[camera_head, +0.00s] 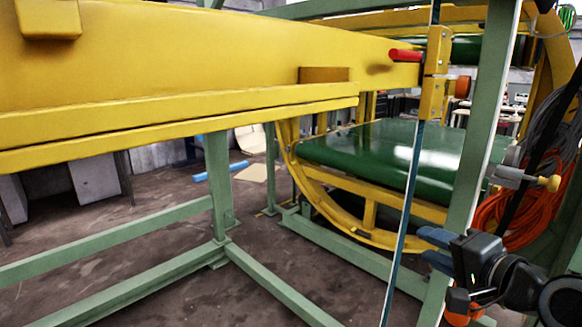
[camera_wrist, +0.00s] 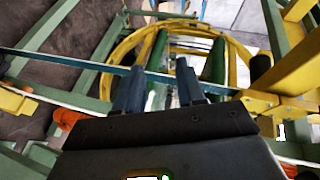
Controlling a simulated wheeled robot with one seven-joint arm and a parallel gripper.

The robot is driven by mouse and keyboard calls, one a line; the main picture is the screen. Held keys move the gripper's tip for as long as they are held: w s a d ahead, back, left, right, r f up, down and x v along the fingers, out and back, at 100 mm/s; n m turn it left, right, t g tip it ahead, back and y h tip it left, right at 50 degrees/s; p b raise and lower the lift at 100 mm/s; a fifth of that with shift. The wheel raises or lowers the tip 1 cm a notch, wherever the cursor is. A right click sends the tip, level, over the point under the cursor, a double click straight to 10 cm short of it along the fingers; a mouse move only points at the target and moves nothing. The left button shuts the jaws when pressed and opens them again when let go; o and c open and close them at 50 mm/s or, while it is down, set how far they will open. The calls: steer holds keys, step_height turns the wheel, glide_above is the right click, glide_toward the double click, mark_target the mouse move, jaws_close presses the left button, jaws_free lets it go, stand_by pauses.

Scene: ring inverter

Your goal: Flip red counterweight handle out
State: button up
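The red handle (camera_head: 405,55) is a short red cylinder at the upper right in the head view. It lies roughly level, pointing left from a yellow bracket (camera_head: 436,62) at the end of the big yellow beam (camera_head: 200,60). My gripper (camera_head: 428,246) is at the lower right, well below the handle and apart from it. Its two blue-grey fingers also show in the wrist view (camera_wrist: 160,82), spread apart with nothing between them. I cannot make out the red handle for sure in the wrist view.
A thin upright strip (camera_head: 408,200) and a green post (camera_head: 468,165) stand close to my gripper. A yellow ring frame (camera_head: 310,190) with a green belt (camera_head: 395,150) is behind. Orange hose (camera_head: 512,215) hangs at the right. Green rails cross the lower left.

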steer(key=s+f+n+h, duration=0.2)
steer(key=s+f, duration=0.6)
steer(key=s, duration=0.3)
steer(key=s+f+n+h, duration=0.25)
steer(key=s+f, duration=0.55)
steer(key=s, duration=0.4)
steer(key=s+a+r+n, duration=0.1)
steer(key=s+r+n, duration=0.2)
steer(key=s, duration=0.8)
steer(key=s+a+r+n, duration=0.2)
steer(key=s+r+n, duration=0.1)
steer(key=s, duration=0.8)
steer(key=shift+s+a+n+t+h, duration=0.15)
steer(key=shift+s+n+t+h, duration=0.1)
steer(key=shift+n+t+h, duration=0.15)
